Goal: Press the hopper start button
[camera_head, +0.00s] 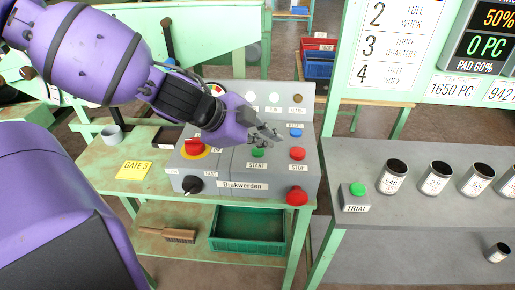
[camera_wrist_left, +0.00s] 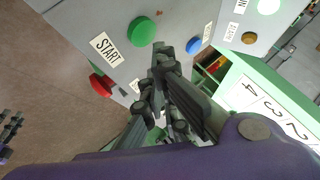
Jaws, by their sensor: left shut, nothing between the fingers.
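The green START button (camera_head: 258,152) is on the sloped grey control panel (camera_head: 225,170), above a white START label. My left gripper (camera_head: 275,133) reaches in from the left over the panel, its fingers shut and empty, just above and to the right of the button in the head view. In the left wrist view the button (camera_wrist_left: 141,31) shows as a green disc beyond the fingertips (camera_wrist_left: 152,75), with a visible offset; I cannot tell the exact gap. A dark, finger-like part at the left edge of that view looks like my right gripper (camera_wrist_left: 12,128); its state is unclear.
A separate green TRIAL button (camera_head: 357,189) and several dark-topped cups stand on the grey bench (camera_head: 420,225) at right.

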